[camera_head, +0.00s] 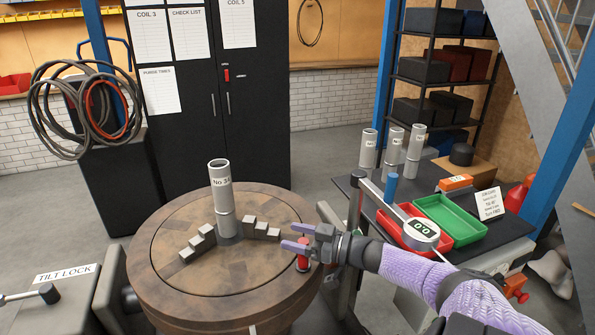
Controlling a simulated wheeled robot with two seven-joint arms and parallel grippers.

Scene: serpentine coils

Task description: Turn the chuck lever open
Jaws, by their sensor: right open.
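A round brown turntable (165,272) fills the lower middle of the head view. A grey tube marked with a number (221,196) stands upright near its centre, between two stepped grey jaws, the left jaw (199,241) and the right jaw (262,229). A small red handle (303,262), which looks like the chuck lever, stands at the turntable's right edge. My right gripper (293,237) is open, with its purple fingers pointing left just above and beside the red handle. I cannot tell whether they touch it. The gripper partly covers the handle's top. My left gripper is out of view.
A tilt lock box (66,272) with a black-knobbed lever stands at the left. On the right bench are a red tray (397,231), a green tray (447,219), a round gauge (420,231) and several upright tubes (368,150). A black cabinet (250,120) stands behind.

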